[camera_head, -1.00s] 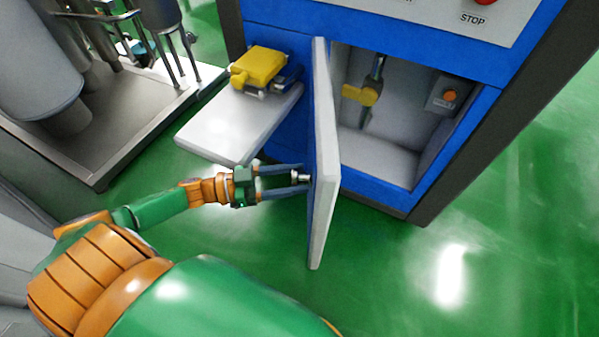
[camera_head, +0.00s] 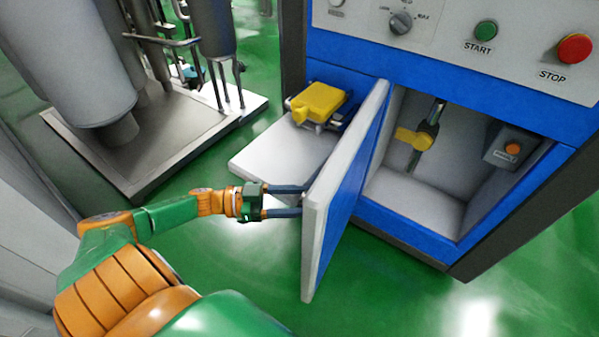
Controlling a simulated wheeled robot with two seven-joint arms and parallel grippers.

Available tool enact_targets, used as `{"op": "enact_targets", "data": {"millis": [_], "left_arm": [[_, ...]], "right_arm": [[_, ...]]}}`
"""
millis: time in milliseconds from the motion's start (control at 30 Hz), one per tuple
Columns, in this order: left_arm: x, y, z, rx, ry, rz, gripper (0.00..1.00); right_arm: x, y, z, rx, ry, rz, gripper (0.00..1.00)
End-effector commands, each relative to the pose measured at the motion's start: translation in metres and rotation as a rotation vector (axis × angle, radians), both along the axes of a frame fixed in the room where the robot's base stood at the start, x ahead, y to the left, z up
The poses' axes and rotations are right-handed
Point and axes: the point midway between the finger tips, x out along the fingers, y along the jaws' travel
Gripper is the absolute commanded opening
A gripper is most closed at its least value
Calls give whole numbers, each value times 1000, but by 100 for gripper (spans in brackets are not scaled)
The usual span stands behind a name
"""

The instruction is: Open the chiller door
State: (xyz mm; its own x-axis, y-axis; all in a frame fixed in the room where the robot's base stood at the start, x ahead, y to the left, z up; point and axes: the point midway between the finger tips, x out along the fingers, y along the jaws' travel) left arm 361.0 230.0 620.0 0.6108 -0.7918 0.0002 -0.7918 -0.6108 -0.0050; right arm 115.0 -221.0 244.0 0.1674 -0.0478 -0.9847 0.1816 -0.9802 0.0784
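The chiller door (camera_head: 345,200) stands swung open on the left side of the chiller opening (camera_head: 455,165). Its thick pale edge faces me and a blue face shows on its right. My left gripper (camera_head: 300,201) is at the left side of the door, with its two dark fingers pointing right toward it. The door's handle is not visible now. My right gripper is not in view.
A pale shelf (camera_head: 262,160) with a yellow device (camera_head: 319,102) is left of the door. Inside the chiller are a yellow valve (camera_head: 413,138) and a box with an orange button (camera_head: 512,149). A steel tank platform (camera_head: 150,160) stands at left. Green floor is clear in front.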

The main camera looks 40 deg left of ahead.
Motion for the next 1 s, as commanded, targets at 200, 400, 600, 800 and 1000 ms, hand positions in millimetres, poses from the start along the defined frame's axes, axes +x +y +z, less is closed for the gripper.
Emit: {"op": "enact_targets", "data": {"millis": [200, 400, 600, 800, 1000], "left_arm": [[6, 4, 6, -4, -13, 20, 65], [5, 3, 5, -4, -10, 16, 86], [3, 2, 3, -4, -7, 13, 86], [0, 7, 2, -1, -3, 12, 86], [-26, 40, 1, -1, -2, 13, 86]], "right_arm": [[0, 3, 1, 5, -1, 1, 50], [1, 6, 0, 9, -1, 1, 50], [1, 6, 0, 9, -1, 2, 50], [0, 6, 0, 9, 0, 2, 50], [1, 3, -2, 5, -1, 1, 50]]}}
